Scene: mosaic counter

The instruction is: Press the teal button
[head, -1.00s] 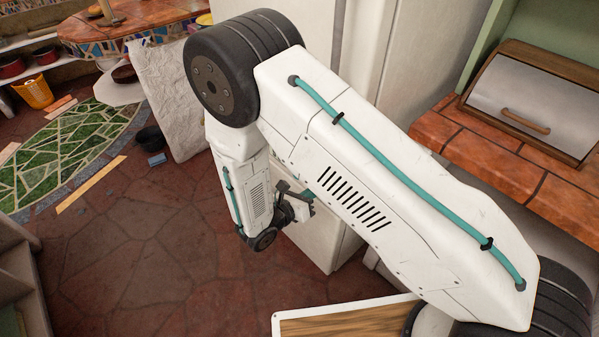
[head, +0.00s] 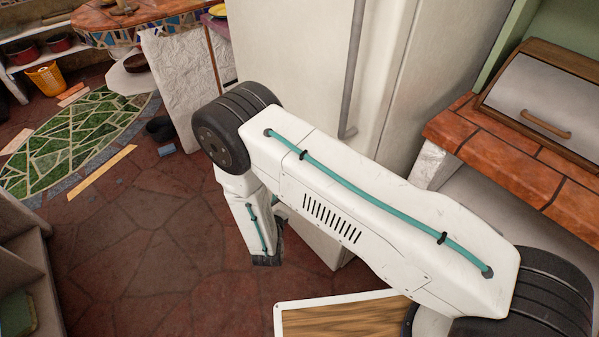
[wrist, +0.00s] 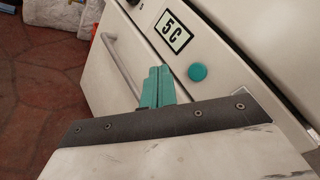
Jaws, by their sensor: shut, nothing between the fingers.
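The teal button (wrist: 198,72) is a round knob on a white appliance front, seen in the wrist view right of centre. A display reading "5C" (wrist: 174,32) sits above and to its left. My gripper (wrist: 158,72) shows its teal fingers shut together with nothing between them. In the picture the fingertips are just left of the button, with a small gap; how far off they are in depth I cannot tell. In the head view the button is not seen and my arm hides the gripper.
A white fridge (head: 290,70) with a long grey handle (head: 354,70) stands behind my arm. A brick counter (head: 500,150) with a bread box (head: 545,105) is at the right. The wrist view shows another handle (wrist: 122,66). Red stone floor (head: 110,240) is open at the left.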

